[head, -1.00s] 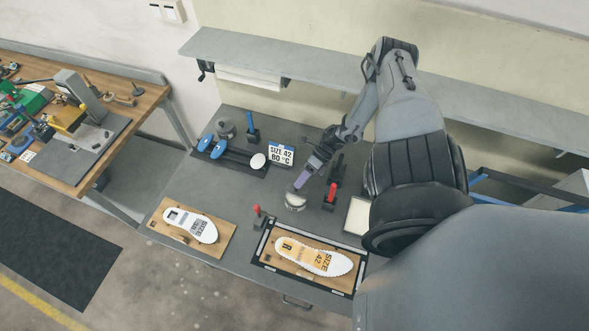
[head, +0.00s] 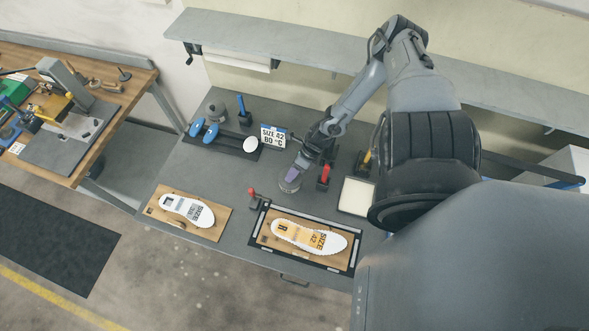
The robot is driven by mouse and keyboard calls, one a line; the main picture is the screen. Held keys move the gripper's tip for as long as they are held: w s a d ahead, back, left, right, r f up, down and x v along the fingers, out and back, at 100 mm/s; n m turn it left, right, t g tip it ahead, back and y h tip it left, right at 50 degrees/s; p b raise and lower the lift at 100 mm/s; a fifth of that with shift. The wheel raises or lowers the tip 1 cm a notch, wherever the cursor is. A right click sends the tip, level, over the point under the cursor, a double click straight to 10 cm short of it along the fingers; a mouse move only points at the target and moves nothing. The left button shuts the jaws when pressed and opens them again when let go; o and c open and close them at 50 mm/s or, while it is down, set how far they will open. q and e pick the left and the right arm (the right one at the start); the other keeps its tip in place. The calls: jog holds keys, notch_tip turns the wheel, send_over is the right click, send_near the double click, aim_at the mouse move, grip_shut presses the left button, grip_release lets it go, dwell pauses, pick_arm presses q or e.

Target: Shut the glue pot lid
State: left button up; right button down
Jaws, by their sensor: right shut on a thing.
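My left gripper is not in view.
A red-handled tool (head: 324,175) stands close to the right of the gripper, with a pale tray (head: 357,196) beyond it. A red-knobbed clamp (head: 254,196) and the insole board (head: 263,241) are in front.

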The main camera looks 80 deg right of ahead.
jog(key=shift+w+a, duration=0.2)
jog(key=shift+a, duration=0.45)
jog(key=c, duration=1.3)
grip_release()
jog(key=shift+c, duration=0.2)
jog(key=shift+o, duration=1.3)
jog(key=shift+w+a, duration=0.1)
jog(key=shift+a, duration=0.15)
jog(key=shift+o, duration=0.9)
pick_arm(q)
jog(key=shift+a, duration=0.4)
pick_arm(e)
jog(key=shift+f, duration=0.1)
jog(key=shift+d, duration=0.1)
jog(key=shift+s+d+r, duration=0.15)
jog(key=shift+s+r, duration=0.15)
jog(key=shift+r, duration=0.1)
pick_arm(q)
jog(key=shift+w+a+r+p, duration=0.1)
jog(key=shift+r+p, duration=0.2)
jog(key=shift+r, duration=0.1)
pick_arm(e)
jog(key=v, duration=1)
jog(key=shift+d, duration=0.25)
